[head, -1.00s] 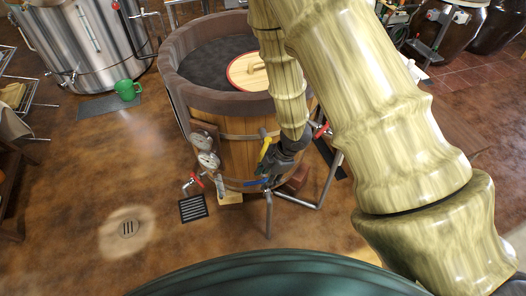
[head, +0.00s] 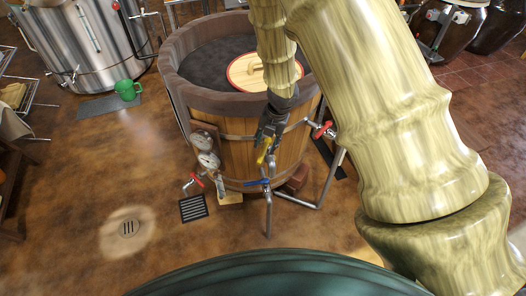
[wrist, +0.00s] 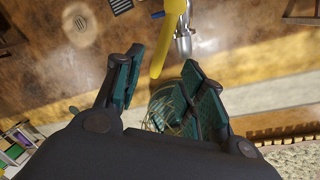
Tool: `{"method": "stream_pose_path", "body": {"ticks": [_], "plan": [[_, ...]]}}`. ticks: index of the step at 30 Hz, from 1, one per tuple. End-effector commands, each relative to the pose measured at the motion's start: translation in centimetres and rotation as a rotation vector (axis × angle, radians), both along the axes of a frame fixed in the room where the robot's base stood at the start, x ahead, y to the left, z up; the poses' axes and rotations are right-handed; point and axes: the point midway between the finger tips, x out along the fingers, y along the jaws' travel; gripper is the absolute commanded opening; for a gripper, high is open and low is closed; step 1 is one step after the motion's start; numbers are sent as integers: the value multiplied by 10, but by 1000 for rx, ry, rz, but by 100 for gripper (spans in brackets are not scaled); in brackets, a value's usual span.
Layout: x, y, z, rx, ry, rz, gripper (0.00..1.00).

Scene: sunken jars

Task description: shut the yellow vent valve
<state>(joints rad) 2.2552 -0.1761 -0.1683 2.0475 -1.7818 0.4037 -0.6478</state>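The yellow vent valve (head: 262,156) is on the front of the wooden tub, with its lever slanting down to the left in the head view. In the wrist view the yellow lever (wrist: 162,50) reaches down from the top edge, with a metal valve body (wrist: 184,44) beside it. My gripper (head: 267,138) is at the tub's front, over the upper part of the valve. In the wrist view my gripper (wrist: 165,80) is open, its fingers spread, with the lever's end near the gap between them. I cannot tell whether a finger touches the lever.
A blue-handled valve (head: 257,182) sits just below, with red-handled valves to the right (head: 324,130) and lower left (head: 194,181). Two gauges (head: 207,150) are left of my gripper. The tub (head: 182,92) has a round wooden lid (head: 243,72). The left floor is mostly clear.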

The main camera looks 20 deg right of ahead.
Motion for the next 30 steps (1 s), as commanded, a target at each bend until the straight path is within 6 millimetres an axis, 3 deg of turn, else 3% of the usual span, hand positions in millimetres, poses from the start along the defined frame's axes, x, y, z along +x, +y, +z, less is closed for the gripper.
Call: {"method": "stream_pose_path", "body": {"ticks": [13,28,30], "plan": [[6,9,-54,2,2,-4,40],[7,11,-66,1,1,-2,40],[7,11,-66,1,1,-2,31]]}}
